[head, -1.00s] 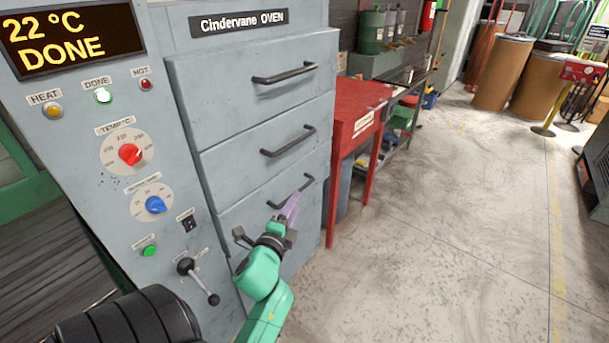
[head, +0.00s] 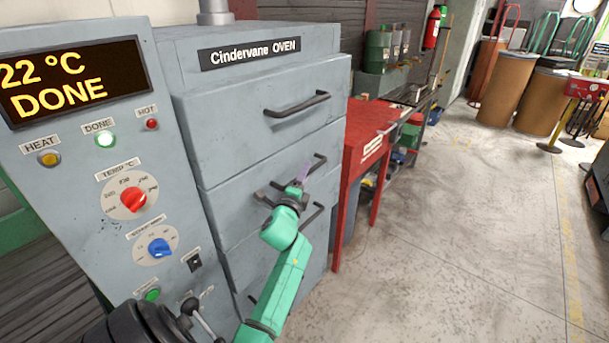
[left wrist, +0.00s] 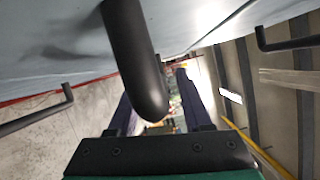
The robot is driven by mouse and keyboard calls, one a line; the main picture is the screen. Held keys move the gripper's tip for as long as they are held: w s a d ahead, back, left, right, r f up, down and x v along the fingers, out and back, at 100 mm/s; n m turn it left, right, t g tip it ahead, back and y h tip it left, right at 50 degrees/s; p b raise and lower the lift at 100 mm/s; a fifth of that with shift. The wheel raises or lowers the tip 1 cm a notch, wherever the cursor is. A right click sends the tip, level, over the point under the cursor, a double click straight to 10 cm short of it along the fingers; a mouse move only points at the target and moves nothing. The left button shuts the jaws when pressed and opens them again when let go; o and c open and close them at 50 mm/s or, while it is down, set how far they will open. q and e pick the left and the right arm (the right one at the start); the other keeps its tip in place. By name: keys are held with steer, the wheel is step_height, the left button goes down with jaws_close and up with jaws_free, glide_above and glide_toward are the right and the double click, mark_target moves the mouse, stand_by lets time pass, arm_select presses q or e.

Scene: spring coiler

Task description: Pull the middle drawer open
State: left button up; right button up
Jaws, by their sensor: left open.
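The grey oven cabinet has a stack of drawers with dark bar handles, and all that I see look shut. The middle drawer (head: 232,208) lies below the top drawer (head: 235,130). Its handle (head: 320,160) is partly hidden by my left gripper (head: 303,176). In the left wrist view this dark handle (left wrist: 132,55) reaches down between the two fingers of the open left gripper (left wrist: 158,100). I cannot tell whether the fingers touch it. A lower handle (head: 314,217) shows right of my green arm. My right gripper is not in view.
A control panel with a red knob (head: 133,200), a blue knob (head: 160,248) and a lever (head: 190,306) is left of the drawers. A red table (head: 358,150) stands close on the right. The floor (head: 450,230) farther right is clear.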

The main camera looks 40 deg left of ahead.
arm_select(q)
jaws_close()
stand_by(1.4)
